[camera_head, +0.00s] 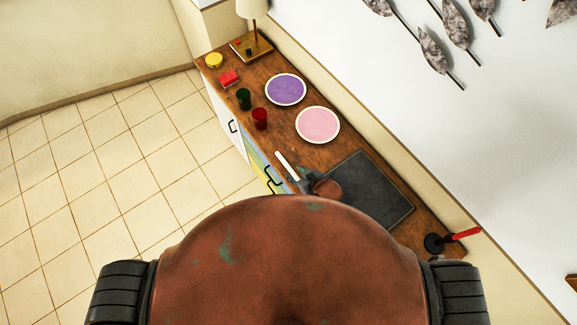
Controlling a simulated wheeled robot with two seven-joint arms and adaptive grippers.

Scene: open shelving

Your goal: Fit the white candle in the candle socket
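The white candle (286,164) is a thin white stick near the front edge of the wooden shelf top, slanting up-left. My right gripper (299,176) is small and dark at its lower end and overlaps that end. Whether the fingers are closed on the candle cannot be made out. A black round holder (433,243) stands at the far right of the top, with a red candle (464,235) that appears to stand in it. I cannot identify an empty candle socket. My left gripper is not in view.
A dark flat board (367,193) lies right of my gripper. A pink plate (318,125), purple plate (286,89), red cup (260,119), green cup (243,98), red item (229,77), yellow item (214,60) and lamp (253,47) stand farther along. The wall borders the back.

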